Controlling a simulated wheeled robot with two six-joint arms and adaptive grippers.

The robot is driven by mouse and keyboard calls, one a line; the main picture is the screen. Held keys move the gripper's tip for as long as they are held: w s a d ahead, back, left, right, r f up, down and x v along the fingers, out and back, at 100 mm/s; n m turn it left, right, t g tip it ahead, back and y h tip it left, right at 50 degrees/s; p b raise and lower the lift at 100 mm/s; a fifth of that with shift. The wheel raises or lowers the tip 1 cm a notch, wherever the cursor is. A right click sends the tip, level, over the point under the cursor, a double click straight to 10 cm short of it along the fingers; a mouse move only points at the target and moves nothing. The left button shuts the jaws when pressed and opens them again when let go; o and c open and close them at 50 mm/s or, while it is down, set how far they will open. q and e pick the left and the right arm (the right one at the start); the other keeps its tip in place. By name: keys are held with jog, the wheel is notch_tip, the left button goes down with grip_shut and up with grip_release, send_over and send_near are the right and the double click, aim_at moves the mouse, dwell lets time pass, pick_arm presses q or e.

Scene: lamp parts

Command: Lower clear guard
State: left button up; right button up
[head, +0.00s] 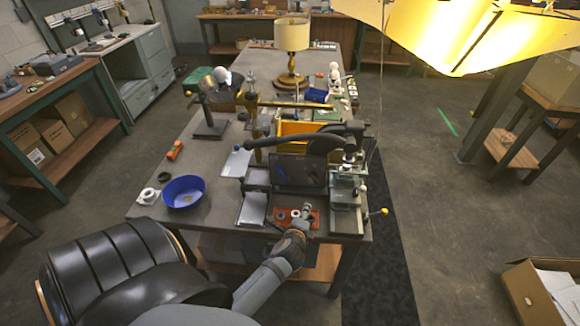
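My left arm reaches in from the lower left. Its gripper (302,219) is at the bench's front edge, by a reddish tray (284,218) with small round parts, well away from the disc. Its fingers are too small to read. My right gripper is not in view.
A blue bowl (183,191) sits at the bench's left front. A black chair (125,265) stands before the bench at left. A lit yellow shade (450,30) hangs at upper right. A lamp (291,45) stands at the back. The floor to the right is mostly clear.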

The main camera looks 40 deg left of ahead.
pick_arm(q)
jog(key=s+d+f+n+g+h, duration=0.1)
jog(key=s+f+n+g, duration=0.3)
jog(key=s+f+n, duration=0.4)
jog(key=shift+s+d+f+n+g+h, duration=0.2)
jog(key=shift+f+n+g+h, duration=0.15)
jog(key=shift+f+h, duration=0.2)
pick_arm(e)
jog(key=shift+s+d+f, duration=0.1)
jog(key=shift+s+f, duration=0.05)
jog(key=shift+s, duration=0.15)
